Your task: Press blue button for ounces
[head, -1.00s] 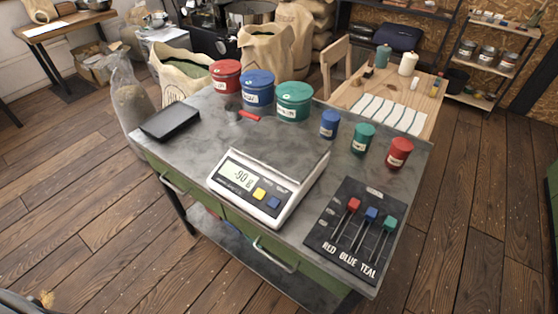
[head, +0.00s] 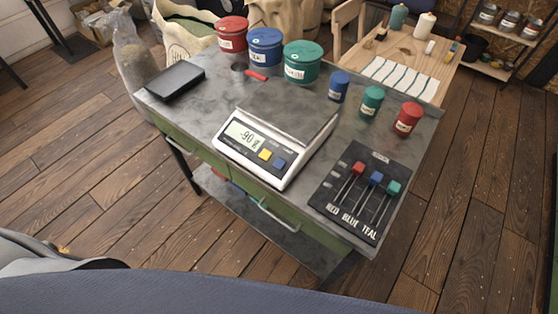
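The white digital scale (head: 262,148) sits on the grey worktop near its front edge. Its display (head: 242,136) appears to read -90 with a small unit mark too small to be sure of. The blue button (head: 279,163) is on the scale's front panel, just right of the yellow button (head: 265,154). Nothing touches either button. Neither of my grippers shows in the head view.
A black slider panel (head: 362,194) with red, blue and teal knobs lies right of the scale. Large canisters (head: 265,49) and small ones (head: 372,102) stand behind it. A black tray (head: 175,81) is at the left. Bare worktop (head: 205,100) lies between tray and scale.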

